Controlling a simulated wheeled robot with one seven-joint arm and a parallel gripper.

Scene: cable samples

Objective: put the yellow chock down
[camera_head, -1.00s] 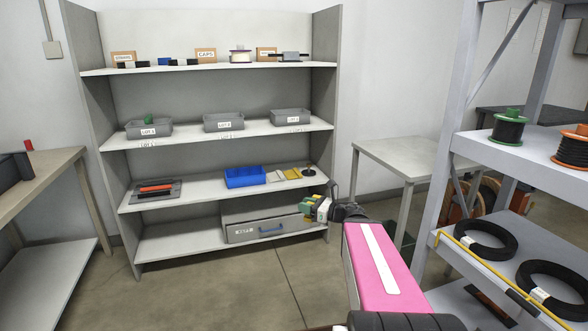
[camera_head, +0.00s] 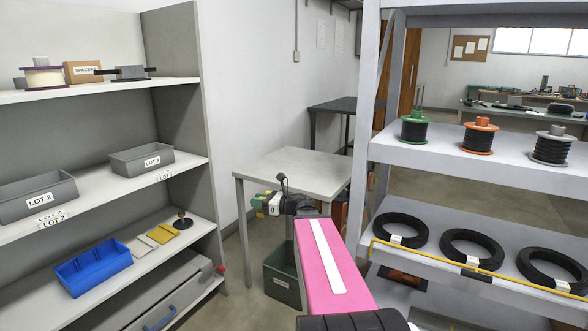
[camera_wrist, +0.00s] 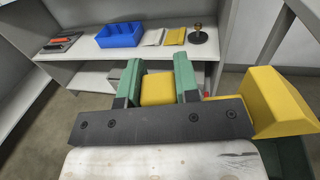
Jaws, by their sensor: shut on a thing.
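The chock's lower part is hidden by the dark bar of my gripper. A larger yellow wedge shape (camera_wrist: 276,103) shows at the right of that bar; I cannot tell whether it belongs to the chock. Nothing shows touching the chock from below.
The grey table (camera_head: 300,170) has a bare top. A shelf unit at left carries a blue bin (camera_head: 93,266), a yellow pad (camera_head: 162,235) and a stamp (camera_head: 183,221). A dark green bin (camera_head: 281,278) stands under the table. A rack (camera_head: 480,200) with cable coils is at right.

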